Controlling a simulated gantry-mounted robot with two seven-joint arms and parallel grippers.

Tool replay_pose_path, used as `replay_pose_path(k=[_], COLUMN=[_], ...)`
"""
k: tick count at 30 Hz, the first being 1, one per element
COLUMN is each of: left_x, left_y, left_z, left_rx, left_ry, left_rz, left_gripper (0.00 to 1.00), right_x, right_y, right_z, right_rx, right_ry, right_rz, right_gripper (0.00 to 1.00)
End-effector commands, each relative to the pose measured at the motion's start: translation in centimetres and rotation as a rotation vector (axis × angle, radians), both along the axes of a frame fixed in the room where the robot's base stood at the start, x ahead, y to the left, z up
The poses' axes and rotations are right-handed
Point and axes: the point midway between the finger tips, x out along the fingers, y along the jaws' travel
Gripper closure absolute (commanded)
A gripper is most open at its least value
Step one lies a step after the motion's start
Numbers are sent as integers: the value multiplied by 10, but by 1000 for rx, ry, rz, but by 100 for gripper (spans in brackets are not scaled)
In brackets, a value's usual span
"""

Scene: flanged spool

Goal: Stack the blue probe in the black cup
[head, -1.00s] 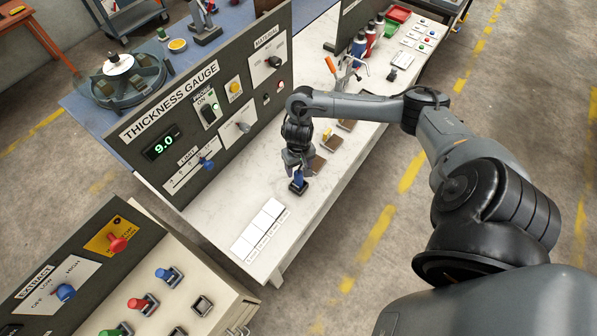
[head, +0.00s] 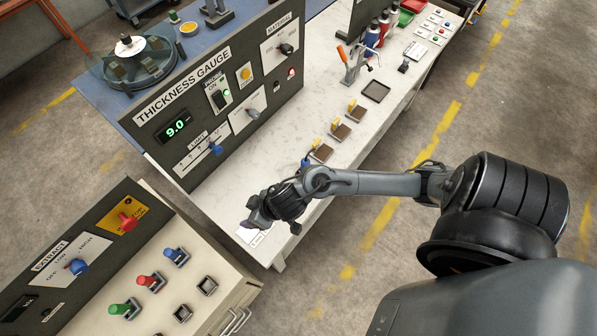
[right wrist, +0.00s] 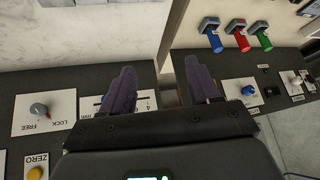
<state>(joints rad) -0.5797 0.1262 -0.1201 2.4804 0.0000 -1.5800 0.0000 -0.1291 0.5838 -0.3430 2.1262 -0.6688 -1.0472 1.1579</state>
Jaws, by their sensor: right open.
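The blue probe (head: 306,163) stands on the white bench. Only its upper part shows in the head view, just behind my right forearm. The black cup at its foot is hidden by the arm now; the earlier head view shows the probe upright at a small black base there. My right gripper (head: 250,224) is to the left of the probe and apart from it, over the white cards near the bench's near end. In the right wrist view its two dark purple fingers (right wrist: 160,88) are spread with nothing between them. My left gripper is out of view.
The thickness gauge panel (head: 220,95) stands along the bench's left side. Several brown blocks (head: 340,131) and a dark tray (head: 376,91) lie further back. A console with blue, red (head: 149,281) and green pieces is at lower left.

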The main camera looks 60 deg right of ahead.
Motion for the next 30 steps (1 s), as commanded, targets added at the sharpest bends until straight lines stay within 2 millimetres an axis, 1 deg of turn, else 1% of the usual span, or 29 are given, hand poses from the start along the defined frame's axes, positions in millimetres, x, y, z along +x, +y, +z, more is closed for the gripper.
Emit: replay_pose_path(k=[1,3,5,7,12,15,18,20,30], left_x=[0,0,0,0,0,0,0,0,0], left_y=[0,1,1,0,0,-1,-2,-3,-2], left_z=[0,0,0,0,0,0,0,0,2], left_rx=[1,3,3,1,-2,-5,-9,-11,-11], left_ry=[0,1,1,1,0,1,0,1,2], left_rz=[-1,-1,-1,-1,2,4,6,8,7], left_gripper=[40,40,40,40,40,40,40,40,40], right_x=[-11,-24,-37,-55,-97,-114,-123,-126,-126], right_y=[9,7,1,-7,-27,-33,-37,-37,-38], right_z=[8,19,26,31,37,38,39,39,41], right_rx=[-11,-56,-92,-123,-158,-162,-162,-162,-164], right_ry=[-12,-12,12,55,177,228,254,262,262], right_rz=[-7,-15,-27,-37,-38,-32,-25,-22,-20], right_gripper=[39,39,39,39,39,39,39,39,39])
